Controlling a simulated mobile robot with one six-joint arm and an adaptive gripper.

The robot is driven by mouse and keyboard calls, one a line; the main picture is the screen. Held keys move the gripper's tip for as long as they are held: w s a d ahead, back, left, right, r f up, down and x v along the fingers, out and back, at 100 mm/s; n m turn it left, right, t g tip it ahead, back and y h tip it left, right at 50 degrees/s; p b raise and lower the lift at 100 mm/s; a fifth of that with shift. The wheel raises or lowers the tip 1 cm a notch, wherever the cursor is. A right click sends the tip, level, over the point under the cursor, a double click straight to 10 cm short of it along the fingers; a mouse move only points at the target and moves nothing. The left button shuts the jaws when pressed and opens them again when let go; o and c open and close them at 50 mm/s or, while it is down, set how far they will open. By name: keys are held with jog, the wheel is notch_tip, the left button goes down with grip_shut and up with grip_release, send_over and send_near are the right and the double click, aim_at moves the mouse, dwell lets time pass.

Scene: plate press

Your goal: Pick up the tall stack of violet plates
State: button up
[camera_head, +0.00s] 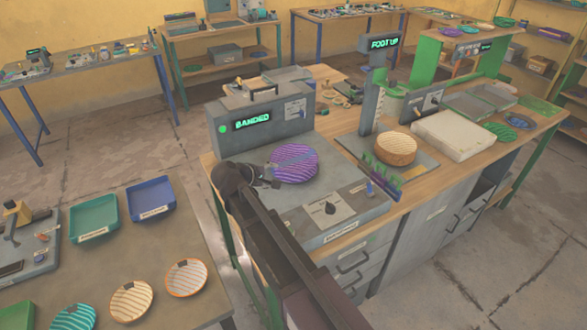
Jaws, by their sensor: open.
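A round violet striped stack of plates (295,163) sits on the top of a grey machine (238,148) whose green display reads "BANDED". From this high angle its height and the number of plates are hard to tell. My gripper (271,176) is at the left edge of the violet stack, with its fingers open beside it. I cannot tell whether the fingers touch the plates. My dark arm comes up from the bottom of the view and hides part of the machine's front left.
Right of the machine stand a tan round stack (396,149) and a pale block (453,135). The left table holds a teal tray (94,217), a blue tray (151,199) and several striped plates. Open floor lies between the tables.

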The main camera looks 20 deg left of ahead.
aim_at(290, 176)
jog(key=shift+b+x, duration=1)
jog(key=shift+x, duration=1.3)
jog(key=shift+b+x, duration=0.55)
jog(key=shift+x, duration=0.25)
jog(key=shift+b+x, duration=1)
jog(key=shift+x, duration=0.8)
jog(key=shift+s+f, duration=0.1)
jog(key=shift+f, duration=0.05)
grip_shut()
